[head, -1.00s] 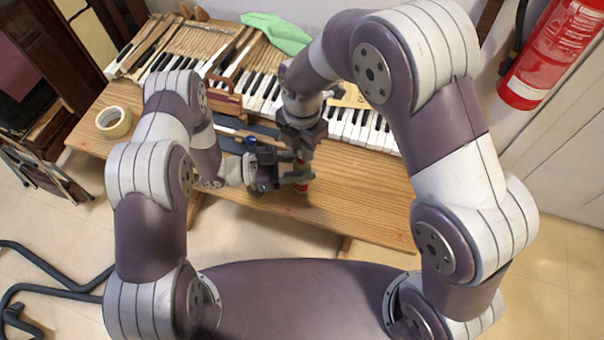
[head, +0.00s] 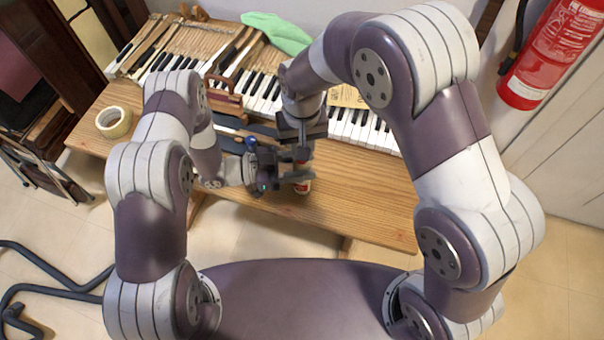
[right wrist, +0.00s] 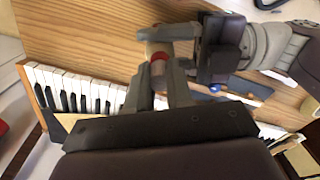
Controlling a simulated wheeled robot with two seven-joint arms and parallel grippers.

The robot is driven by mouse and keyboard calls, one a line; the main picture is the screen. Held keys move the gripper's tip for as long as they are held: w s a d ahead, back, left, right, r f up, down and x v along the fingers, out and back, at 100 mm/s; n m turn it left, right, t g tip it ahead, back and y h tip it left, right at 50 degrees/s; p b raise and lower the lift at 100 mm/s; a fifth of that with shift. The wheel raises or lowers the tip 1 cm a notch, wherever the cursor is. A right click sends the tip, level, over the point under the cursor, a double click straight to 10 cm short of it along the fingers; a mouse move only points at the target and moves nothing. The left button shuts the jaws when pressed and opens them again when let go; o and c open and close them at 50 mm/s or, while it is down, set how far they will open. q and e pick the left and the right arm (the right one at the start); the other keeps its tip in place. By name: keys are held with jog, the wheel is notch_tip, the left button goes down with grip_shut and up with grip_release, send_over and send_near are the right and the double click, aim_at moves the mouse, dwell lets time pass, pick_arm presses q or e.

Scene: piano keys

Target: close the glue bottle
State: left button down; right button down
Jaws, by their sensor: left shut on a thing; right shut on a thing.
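The glue bottle (head: 303,187) is upright over the near edge of the wooden table, its lower part showing red and white. My left gripper (head: 299,176) is shut on its body from the left; in the right wrist view the pale body (right wrist: 157,47) shows between the left fingers. My right gripper (right wrist: 160,80) points down from above, shut on a red cap (right wrist: 158,66) at the bottle's top. The cap is in line with the bottle; the fingers hide whether it is fully seated.
The wooden table (head: 370,200) is clear to the right of the bottle. Piano keys (head: 360,128) lie behind, with a red-brown wooden tool (head: 224,97), a green cloth (head: 276,32) and a tape roll (head: 114,122). A fire extinguisher (head: 550,55) hangs at right.

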jog(key=c, duration=1)
grip_release()
jog(key=shift+r, duration=2.3)
jog(key=shift+c, duration=0.4)
notch_tip(320, 180, up, 4)
jog(key=n, duration=0.3)
jog(key=shift+f, duration=4.3)
